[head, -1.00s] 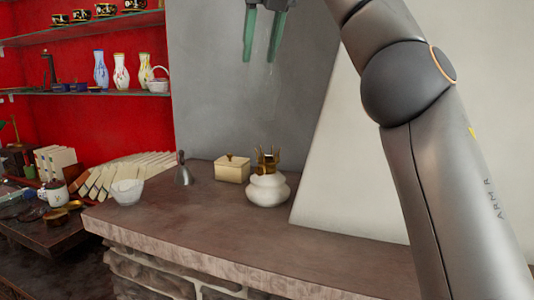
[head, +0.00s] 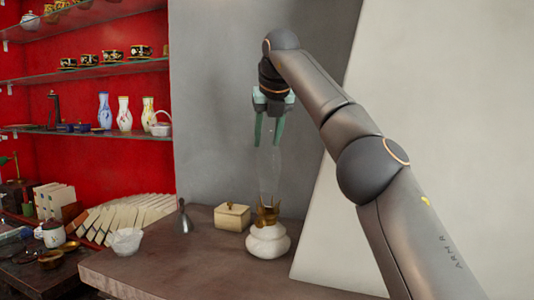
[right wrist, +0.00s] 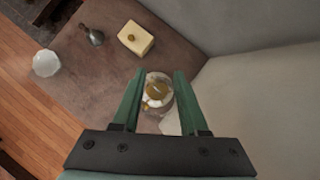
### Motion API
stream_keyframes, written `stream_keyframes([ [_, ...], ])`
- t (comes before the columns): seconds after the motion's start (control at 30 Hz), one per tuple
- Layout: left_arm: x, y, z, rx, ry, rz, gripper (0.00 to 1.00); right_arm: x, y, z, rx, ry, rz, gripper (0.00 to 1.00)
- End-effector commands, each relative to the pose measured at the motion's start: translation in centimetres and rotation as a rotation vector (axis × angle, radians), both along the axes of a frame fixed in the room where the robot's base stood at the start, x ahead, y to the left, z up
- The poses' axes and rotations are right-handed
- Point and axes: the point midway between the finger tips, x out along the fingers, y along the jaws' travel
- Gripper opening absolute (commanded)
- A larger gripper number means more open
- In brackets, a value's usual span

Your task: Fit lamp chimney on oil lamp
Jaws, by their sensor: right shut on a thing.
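The oil lamp (head: 268,240) is a round white pot with a brass crown-like burner (head: 268,214) on top, upright on the stone ledge. My right gripper (head: 269,140) points down above it, shut on the clear glass lamp chimney (head: 270,172). The chimney hangs upright, its lower end close to the burner; I cannot tell whether they touch. In the right wrist view the lamp (right wrist: 158,102) shows between the fingers of my right gripper (right wrist: 160,76), and the glass is hard to see there. My left gripper is not in view.
On the ledge (head: 150,270), left of the lamp, stand a cream lidded box (head: 232,218), a grey metal bell (head: 184,220) and a white bowl (head: 127,242). A grey wall rises behind. Glass shelves with vases (head: 124,115) are at the left.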

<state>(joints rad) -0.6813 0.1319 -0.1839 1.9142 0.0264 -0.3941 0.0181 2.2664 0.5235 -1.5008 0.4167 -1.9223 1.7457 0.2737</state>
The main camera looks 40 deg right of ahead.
Motion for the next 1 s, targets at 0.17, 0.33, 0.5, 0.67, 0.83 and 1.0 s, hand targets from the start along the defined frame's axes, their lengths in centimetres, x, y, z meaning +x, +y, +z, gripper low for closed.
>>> stream_keyframes([
  [0.17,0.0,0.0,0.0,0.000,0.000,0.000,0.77,0.7,-0.5,-1.1,0.001,0.000,0.001,0.00],
  [0.33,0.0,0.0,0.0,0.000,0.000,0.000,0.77,1.0,-1.0,-2.4,0.000,0.000,0.002,0.00],
  [0.5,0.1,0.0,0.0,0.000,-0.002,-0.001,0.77,1.0,-0.9,-3.7,0.001,0.000,0.003,0.00],
  [0.67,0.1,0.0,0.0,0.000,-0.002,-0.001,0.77,1.0,-0.8,-4.5,0.001,-0.001,0.002,0.00],
  [0.83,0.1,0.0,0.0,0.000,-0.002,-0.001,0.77,1.0,-0.8,-4.5,0.002,-0.001,0.000,0.00],
  [1.0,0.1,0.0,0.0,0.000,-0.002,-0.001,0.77,1.0,-0.8,-4.7,0.002,-0.001,0.000,0.00],
])
